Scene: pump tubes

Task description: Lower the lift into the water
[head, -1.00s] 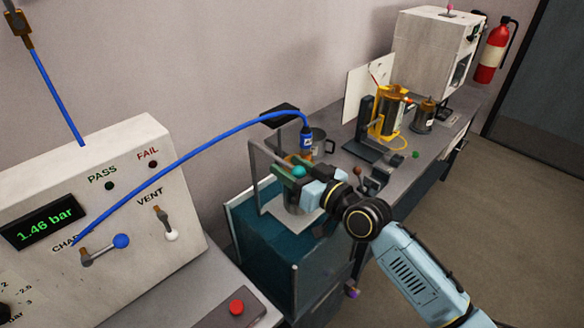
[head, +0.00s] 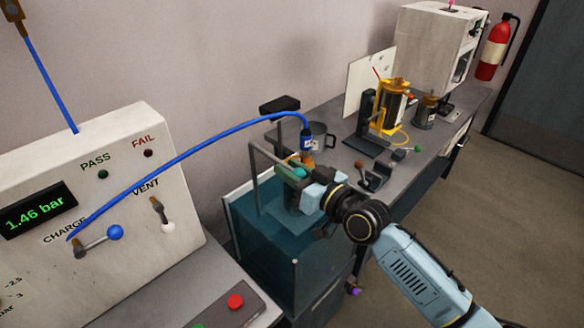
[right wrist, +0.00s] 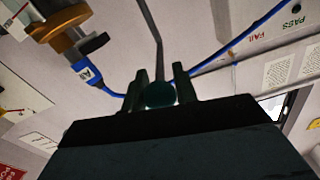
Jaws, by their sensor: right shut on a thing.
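The lift (head: 254,165) is a grey metal frame with a teal ball on its bar, standing in the glass water tank (head: 295,285). My right gripper (head: 296,174) is shut on the teal ball (head: 300,172); the ball also shows between the fingers in the right wrist view (right wrist: 159,95). A metal pump body with a brass top (head: 307,158) sits on the lift, mostly hidden by the gripper. The lift's platform and the lower pump body look tinted by the teal water. A blue hose joins the pump's top through a blue connector (head: 306,140). My left gripper is out of view.
The blue hose (head: 190,155) arches from the test panel (head: 120,200), which reads 1.46 bar, over to the tank. A grey mug (head: 322,137) stands behind the lift. A yellow-framed pump (head: 390,105) and another metal pump (head: 426,112) stand farther along the bench.

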